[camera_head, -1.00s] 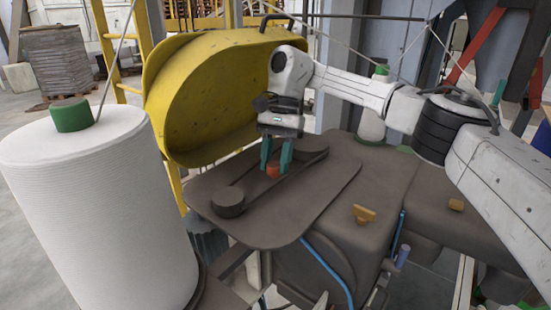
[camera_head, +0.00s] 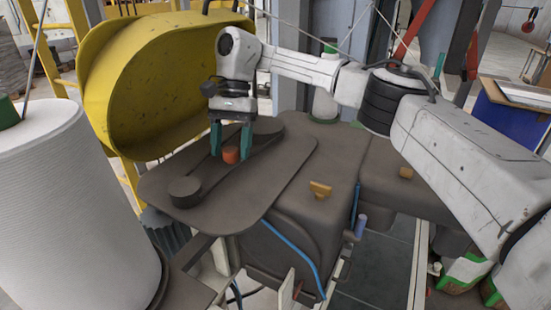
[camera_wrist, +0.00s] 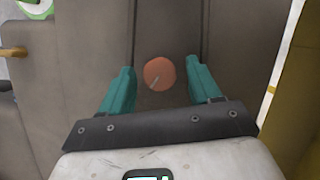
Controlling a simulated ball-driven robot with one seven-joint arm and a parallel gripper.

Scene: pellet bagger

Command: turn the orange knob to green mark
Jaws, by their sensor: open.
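The orange knob (camera_head: 231,157) is a short round cap on the dark brown belt cover plate (camera_head: 283,172). In the wrist view the knob (camera_wrist: 159,73) shows a pale pointer line running toward its lower-left edge. My gripper (camera_head: 231,147) points down over it with teal fingers, one on each side. In the wrist view my gripper (camera_wrist: 160,80) is open, with a clear gap between each finger and the knob. I cannot make out a green mark near the knob in either view.
A yellow guard (camera_head: 150,85) rises behind. A large white thread spool (camera_head: 75,200) stands at left. A yellow tab handle (camera_head: 320,189) sits on the brown housing to the right.

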